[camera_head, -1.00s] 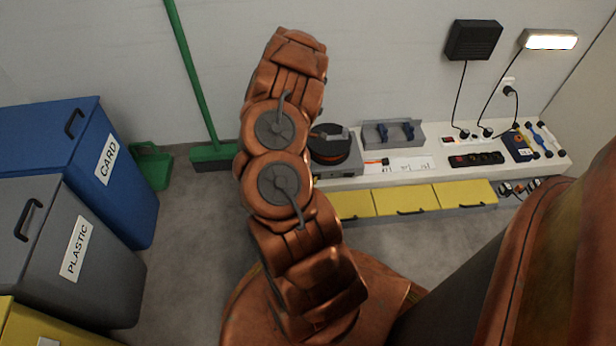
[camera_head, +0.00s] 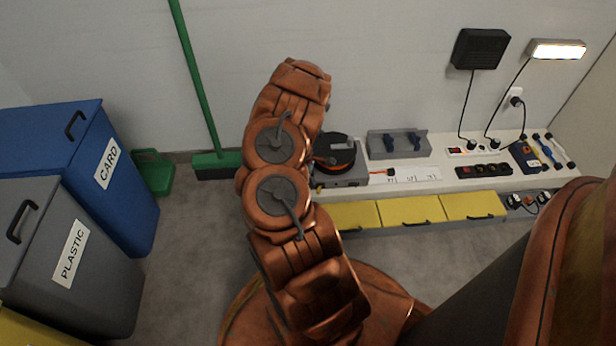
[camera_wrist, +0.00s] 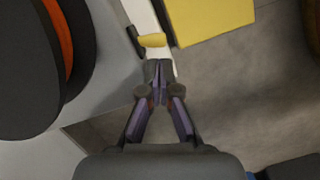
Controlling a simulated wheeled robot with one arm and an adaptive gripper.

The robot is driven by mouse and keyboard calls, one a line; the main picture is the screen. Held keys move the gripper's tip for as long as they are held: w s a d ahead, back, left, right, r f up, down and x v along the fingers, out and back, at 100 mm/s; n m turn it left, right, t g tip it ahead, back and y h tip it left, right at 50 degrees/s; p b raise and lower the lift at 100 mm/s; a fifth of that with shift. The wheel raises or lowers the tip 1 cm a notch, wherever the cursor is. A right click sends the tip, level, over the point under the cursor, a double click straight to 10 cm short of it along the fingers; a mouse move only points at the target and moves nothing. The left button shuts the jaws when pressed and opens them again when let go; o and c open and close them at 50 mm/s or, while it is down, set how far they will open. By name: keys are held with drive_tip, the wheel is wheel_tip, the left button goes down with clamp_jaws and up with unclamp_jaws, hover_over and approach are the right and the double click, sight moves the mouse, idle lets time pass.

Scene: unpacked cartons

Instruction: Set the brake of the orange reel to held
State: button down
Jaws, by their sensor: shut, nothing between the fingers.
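The reel (camera_head: 333,153) sits on a grey base (camera_head: 345,177) at the left end of the white bench; it has a dark disc with orange cable wound on it. In the wrist view the reel's dark flange (camera_wrist: 35,60) and orange winding fill the upper left. A small yellow lever tip (camera_wrist: 152,40) stands at the side of the grey base. My gripper (camera_wrist: 158,68) is shut and empty, its fingertips just below the yellow tip in the picture. Whether they touch it I cannot tell. In the head view my arm hides the gripper.
Yellow drawers (camera_head: 410,210) run under the bench (camera_head: 440,176). A grey holder (camera_head: 397,144), power strips (camera_head: 484,171) and a wall lamp (camera_head: 556,49) are to the right. Blue and grey bins (camera_head: 60,150) stand left, with a green broom (camera_head: 215,165) beside the bench. Floor between is clear.

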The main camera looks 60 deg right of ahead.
drive_tip(key=shift+b+x, duration=0.3)
drive_tip(key=shift+x, duration=0.9)
drive_tip(key=shift+r+p, duration=0.25)
drive_tip(key=shift+p, duration=0.45)
